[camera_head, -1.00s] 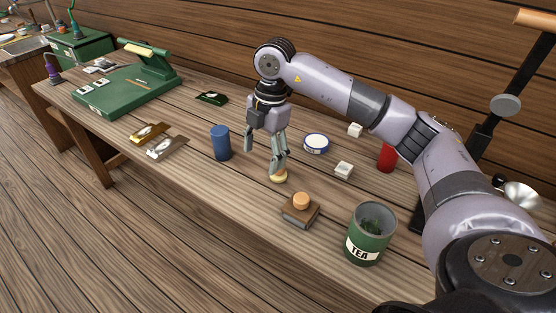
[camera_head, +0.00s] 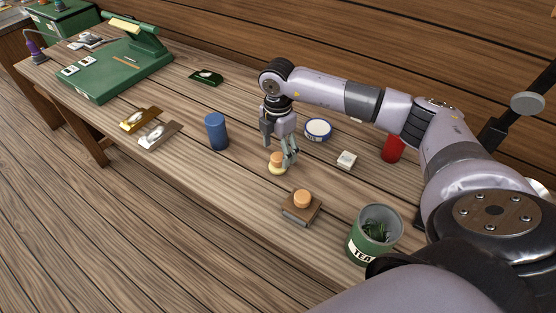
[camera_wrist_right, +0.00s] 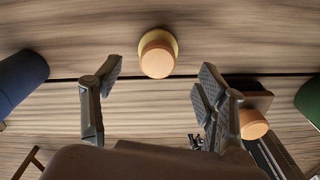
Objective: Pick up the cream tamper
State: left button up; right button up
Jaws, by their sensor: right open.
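The cream tamper (camera_head: 277,163) stands upright on the workbench, with a pale cream base and an orange-brown wooden knob. It also shows in the right wrist view (camera_wrist_right: 157,54), at the top centre, beyond the fingertips. My right gripper (camera_head: 280,150) is over and close behind the tamper in the head view. Its fingers (camera_wrist_right: 157,80) are spread apart with nothing between them in the wrist view. One finger passes close to the tamper's right side in the head view; I cannot tell whether they touch. My left gripper is not in view.
A dark block with a similar wooden knob (camera_head: 302,201) sits nearby. Around are a blue cylinder (camera_head: 216,132), a blue-rimmed tin (camera_head: 317,130), a small white block (camera_head: 347,159), a red cylinder (camera_head: 393,149) and a green TEA can (camera_head: 374,236).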

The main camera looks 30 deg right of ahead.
aim_at(278, 156)
jog(key=shift+f, duration=0.2)
jog(key=shift+f+p, duration=0.3)
jog(key=shift+p, duration=0.05)
notch_tip(278, 156, down, 4)
jog(key=shift+w+d+r+p, duration=0.1)
jog(key=shift+w+d+p, duration=0.05)
jog(key=shift+p, duration=0.5)
jog(key=shift+f, duration=0.35)
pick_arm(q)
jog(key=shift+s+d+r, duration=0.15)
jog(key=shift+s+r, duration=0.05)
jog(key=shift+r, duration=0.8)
pick_arm(e)
jog(key=shift+c, duration=0.2)
jog(key=c, duration=0.6)
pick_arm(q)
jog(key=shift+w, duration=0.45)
pick_arm(e)
jog(key=c, duration=0.6)
